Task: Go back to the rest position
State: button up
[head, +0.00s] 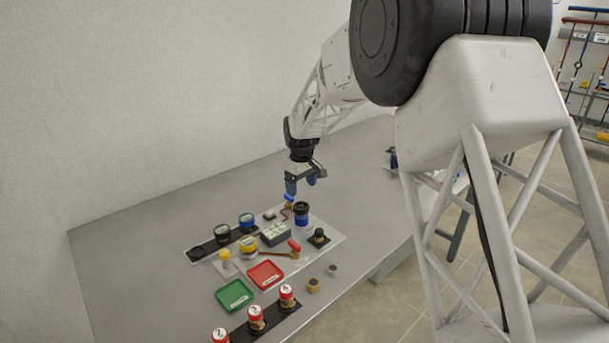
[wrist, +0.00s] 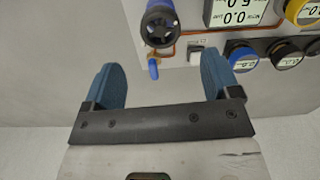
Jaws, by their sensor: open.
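My gripper (head: 304,186) hangs over the far part of the table, its two blue fingers apart with nothing between them. In the wrist view the open fingers of my gripper (wrist: 160,85) show with bare table between them. A blue-handled part (head: 289,198) stands on the mat just below the fingers in the head view. In the wrist view its small blue handle (wrist: 153,68) lies ahead of the fingertips, beside a dark cylinder with a blue body (wrist: 158,25). The same dark and blue cylinder (head: 301,212) stands upright on the mat.
A red tray (head: 265,275) and a green tray (head: 233,294) lie nearer. Red-and-white canisters (head: 256,318) stand on a black strip in front. Round gauges (head: 222,231) sit on a black strip at left. A grey display box (head: 275,234) is mid-mat. The table's left side (head: 120,260) is clear.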

jog(key=s+d+r+m, duration=0.2)
jog(key=s+d+r, duration=0.3)
jog(key=s, duration=0.4)
jog(key=s+d+r+m+t, duration=0.1)
jog(key=s+d+r, duration=0.45)
jog(key=s, duration=0.25)
jog(key=s+d+r+m, duration=0.2)
jog(key=s+d+r, duration=0.3)
jog(key=s, duration=0.4)
jog(key=s+d+f+m, duration=0.1)
jog(key=s+d, duration=0.1)
jog(key=s, duration=0.6)
jog(key=s+d+f+m+t, duration=0.1)
jog(key=s+d+m, duration=0.1)
jog(key=s, duration=0.7)
jog(key=s+d+f+m, duration=0.1)
jog(key=s+d, duration=0.3)
jog(key=s, duration=0.5)
jog(key=shift+d+f+m+t, duration=0.25)
jog(key=shift+f+m+t, duration=0.1)
jog(key=shift+m, duration=0.15)
